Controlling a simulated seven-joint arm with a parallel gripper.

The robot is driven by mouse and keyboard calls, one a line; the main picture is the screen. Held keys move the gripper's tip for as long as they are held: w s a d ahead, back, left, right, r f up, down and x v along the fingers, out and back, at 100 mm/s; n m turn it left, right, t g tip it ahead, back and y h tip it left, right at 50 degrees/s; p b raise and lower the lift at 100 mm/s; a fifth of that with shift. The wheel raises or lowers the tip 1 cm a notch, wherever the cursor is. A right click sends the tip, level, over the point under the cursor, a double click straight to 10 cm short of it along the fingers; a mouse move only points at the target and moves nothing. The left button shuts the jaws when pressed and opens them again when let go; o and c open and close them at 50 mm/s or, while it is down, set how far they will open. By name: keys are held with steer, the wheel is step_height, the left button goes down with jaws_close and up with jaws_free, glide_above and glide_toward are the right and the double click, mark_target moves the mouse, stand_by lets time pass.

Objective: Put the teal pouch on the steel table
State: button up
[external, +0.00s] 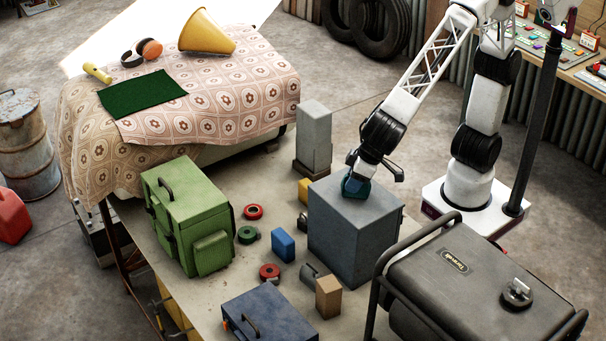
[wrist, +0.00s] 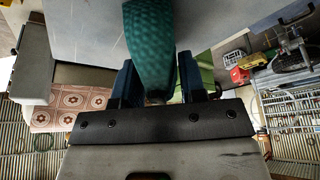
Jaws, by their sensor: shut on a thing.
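The teal pouch (external: 355,190) is at the top of a large grey block (external: 352,240) in the external view; I cannot tell whether it rests on it or hangs just above. My gripper (external: 352,180) points down over the block and is shut on the pouch. In the wrist view the textured teal pouch (wrist: 150,40) sits between the two dark fingers of my gripper (wrist: 158,85). A table with a dull grey-beige top (external: 205,297) carries the block and many objects; whether it is steel is unclear.
A green case (external: 188,215), a dark blue toolbox (external: 268,318), tape rolls (external: 254,211) and small blocks crowd the tabletop. A patterned cloth (external: 230,100) covers a surface behind, holding a yellow cone (external: 205,32) and green mat (external: 140,94). A black generator (external: 470,285) stands front right.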

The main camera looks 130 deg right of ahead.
steer(key=shift+r, duration=1.45)
steer(key=shift+s+r, duration=0.2)
steer(key=shift+r, duration=0.05)
steer(key=s+d+r, duration=0.1)
steer(key=s, duration=1.4)
steer(key=shift+s+d+r, duration=0.2)
steer(key=shift+s+d, duration=0.05)
steer(key=shift+r, duration=0.1)
